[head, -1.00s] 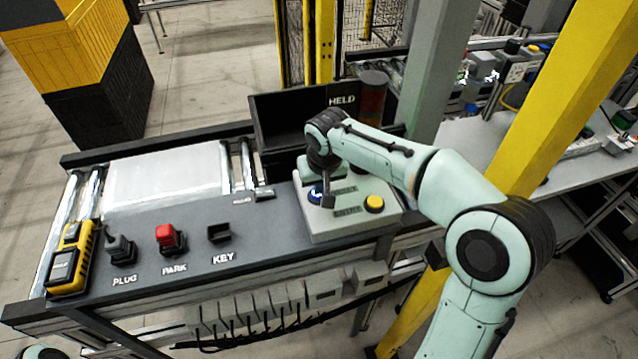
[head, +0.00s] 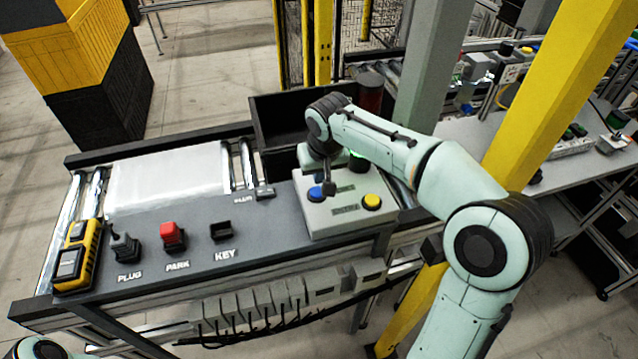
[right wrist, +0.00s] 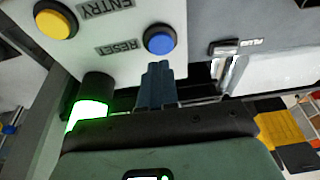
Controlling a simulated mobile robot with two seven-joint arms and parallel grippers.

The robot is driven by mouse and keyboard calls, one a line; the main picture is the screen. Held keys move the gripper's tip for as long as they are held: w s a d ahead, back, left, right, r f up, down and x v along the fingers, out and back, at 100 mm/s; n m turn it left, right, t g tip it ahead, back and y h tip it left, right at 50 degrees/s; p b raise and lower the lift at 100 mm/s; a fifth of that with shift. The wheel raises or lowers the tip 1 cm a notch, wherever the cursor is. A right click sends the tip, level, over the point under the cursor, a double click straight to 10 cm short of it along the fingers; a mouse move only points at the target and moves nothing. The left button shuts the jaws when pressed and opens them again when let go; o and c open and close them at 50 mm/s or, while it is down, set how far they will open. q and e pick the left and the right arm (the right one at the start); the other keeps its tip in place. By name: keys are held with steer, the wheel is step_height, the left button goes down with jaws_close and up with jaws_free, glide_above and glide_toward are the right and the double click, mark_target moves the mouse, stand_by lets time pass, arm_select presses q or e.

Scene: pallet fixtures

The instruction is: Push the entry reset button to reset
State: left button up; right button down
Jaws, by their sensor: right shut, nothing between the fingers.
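The grey control box (head: 335,222) stands at the right end of the bench. It has a blue button (head: 315,194) on its left and a yellow button (head: 372,202) on its right. In the right wrist view the blue button (right wrist: 159,40) is beside the RESET label and the yellow button (right wrist: 55,21) beside ENTRY. A green-lit part (right wrist: 88,112) glows on the box. My right gripper (right wrist: 157,68) is shut and empty, its tips close beside the blue button. Contact cannot be told. In the head view the right gripper (head: 329,188) hangs over the box.
Left of the box, the bench panel carries a KEY holder (head: 221,231), a red PARK piece (head: 171,236), a black PLUG piece (head: 125,246) and a yellow handheld device (head: 76,258). A dark bin (head: 280,113) stands behind. A yellow post (head: 540,95) rises at right.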

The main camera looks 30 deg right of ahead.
steer(key=v, duration=0.9)
steer(key=shift+w+r, duration=0.15)
steer(key=shift+a, duration=0.1)
